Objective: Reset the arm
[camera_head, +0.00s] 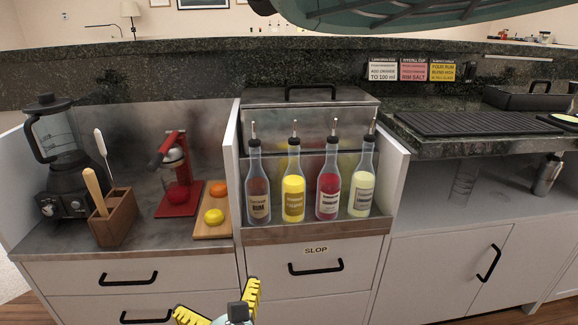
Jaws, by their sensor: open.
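My gripper (219,300) shows at the bottom edge of the view, in front of the drawer fronts below the counter. Its two yellow fingers are spread apart, and nothing shows between them. A grey part of it is also in view; the rest of my arm is cut off by the frame edge. The gripper looks apart from the bottles and the counter items.
Bottles (293,187) stand in the middle bay above the slop drawer (316,268). Left are a blender (60,160), utensil holder (113,217), red juicer (178,185) and board (217,230) with fruit. A shaker (547,174) stands right. A green object (400,14) crosses the top.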

